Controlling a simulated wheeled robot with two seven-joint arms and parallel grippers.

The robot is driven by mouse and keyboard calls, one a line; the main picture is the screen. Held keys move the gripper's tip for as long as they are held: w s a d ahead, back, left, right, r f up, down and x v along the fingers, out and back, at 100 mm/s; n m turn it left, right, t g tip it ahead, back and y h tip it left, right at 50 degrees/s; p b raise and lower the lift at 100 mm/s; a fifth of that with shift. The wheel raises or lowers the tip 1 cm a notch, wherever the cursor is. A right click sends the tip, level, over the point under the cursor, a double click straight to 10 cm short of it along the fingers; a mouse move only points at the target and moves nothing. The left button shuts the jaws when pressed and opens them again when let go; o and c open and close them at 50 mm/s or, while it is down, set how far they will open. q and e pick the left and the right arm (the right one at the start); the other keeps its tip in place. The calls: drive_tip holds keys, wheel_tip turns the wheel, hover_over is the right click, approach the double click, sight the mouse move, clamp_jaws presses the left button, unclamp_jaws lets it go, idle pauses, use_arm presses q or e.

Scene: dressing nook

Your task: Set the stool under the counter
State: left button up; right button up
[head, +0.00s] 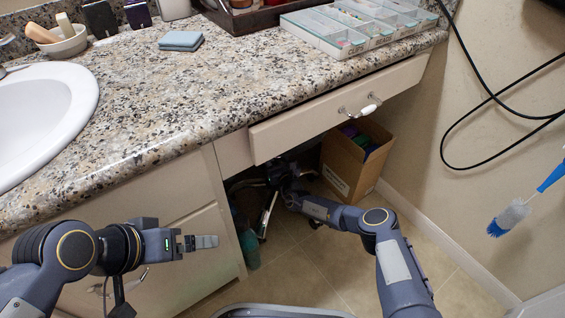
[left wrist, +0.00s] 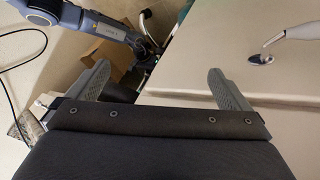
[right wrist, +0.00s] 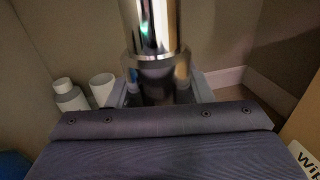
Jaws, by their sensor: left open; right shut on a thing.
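The stool is mostly hidden in the shaded knee space under the counter (head: 200,100). In the head view a thin chrome part (head: 267,212) shows there, apparently the stool's. In the right wrist view a shiny chrome post (right wrist: 150,35), apparently the stool's column, stands upright between my fingers. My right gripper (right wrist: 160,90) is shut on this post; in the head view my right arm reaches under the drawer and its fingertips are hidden. My left gripper (head: 205,242) is open and empty in front of the cabinet; both fingers show apart in the left wrist view (left wrist: 165,85).
A cardboard box (head: 345,160) stands right of my right wrist, under the drawer (head: 340,105). A teal bottle (head: 249,248) stands by the cabinet's edge. White containers (right wrist: 72,98) stand near the post. A blue brush (head: 510,215) and black cord hang at the right wall.

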drive_tip(key=shift+a, duration=0.1)
drive_tip(key=o, duration=1.4)
drive_tip(key=p+v, duration=0.5)
drive_tip(key=v, duration=0.2)
drive_tip(key=shift+s+d+p, duration=0.2)
drive_tip(key=shift+s+p, duration=0.1)
drive_tip(key=shift+s, duration=0.05)
drive_tip(key=shift+f, duration=0.1)
